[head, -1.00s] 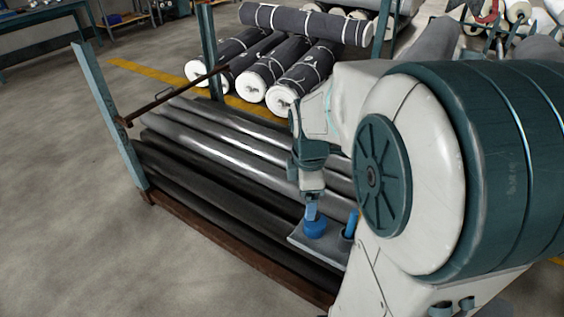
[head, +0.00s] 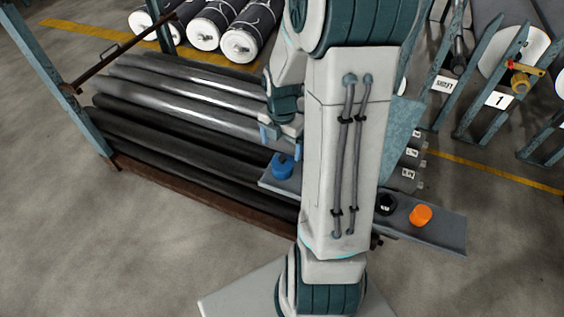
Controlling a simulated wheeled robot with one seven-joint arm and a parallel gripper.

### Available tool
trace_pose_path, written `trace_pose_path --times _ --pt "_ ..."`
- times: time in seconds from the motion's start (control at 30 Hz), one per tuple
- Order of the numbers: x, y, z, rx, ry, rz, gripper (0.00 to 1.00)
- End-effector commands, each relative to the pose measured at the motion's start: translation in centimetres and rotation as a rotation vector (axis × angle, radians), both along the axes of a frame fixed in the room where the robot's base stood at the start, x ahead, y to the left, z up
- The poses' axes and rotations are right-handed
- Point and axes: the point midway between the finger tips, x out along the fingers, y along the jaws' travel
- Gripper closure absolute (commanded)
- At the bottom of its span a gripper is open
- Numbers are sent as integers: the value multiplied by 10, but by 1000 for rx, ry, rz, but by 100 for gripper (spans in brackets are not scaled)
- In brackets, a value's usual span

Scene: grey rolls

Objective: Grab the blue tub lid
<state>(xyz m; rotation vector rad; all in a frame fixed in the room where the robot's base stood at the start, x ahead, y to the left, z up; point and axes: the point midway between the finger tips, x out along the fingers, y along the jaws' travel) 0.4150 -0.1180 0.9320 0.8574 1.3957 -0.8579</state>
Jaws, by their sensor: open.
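The blue tub lid (head: 283,168) is a small round blue piece on the left end of a narrow grey board (head: 446,238). My gripper (head: 280,143) is open and empty, pointing down just above the lid. One blue fingertip shows to the left of the lid and the other to its right, both higher in the picture. The gap between fingertips and lid is small, and I cannot tell whether they touch. My arm hides the middle of the board.
A black round piece (head: 385,204) and an orange lid (head: 420,215) sit on the board's right part. Dark rolls (head: 185,150) lie in a rack with a blue-green post (head: 55,75) at left. Numbered frames (head: 495,95) stand behind at right. Open floor lies in front.

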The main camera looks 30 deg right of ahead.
Motion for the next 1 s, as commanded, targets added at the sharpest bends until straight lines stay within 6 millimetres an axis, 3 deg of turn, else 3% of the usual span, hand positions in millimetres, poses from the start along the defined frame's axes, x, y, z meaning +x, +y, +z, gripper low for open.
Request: trace_pose_path --times 0.27,0.6,0.9,0.93,1.0 --pt "0 0 -19 1 2 -2 14" --pt "1 -2 -59 1 2 -1 14" --pt "1 -3 -63 0 0 -3 14" --pt "1 -3 -63 0 0 -3 17" --pt "1 -3 -63 0 0 -3 36"
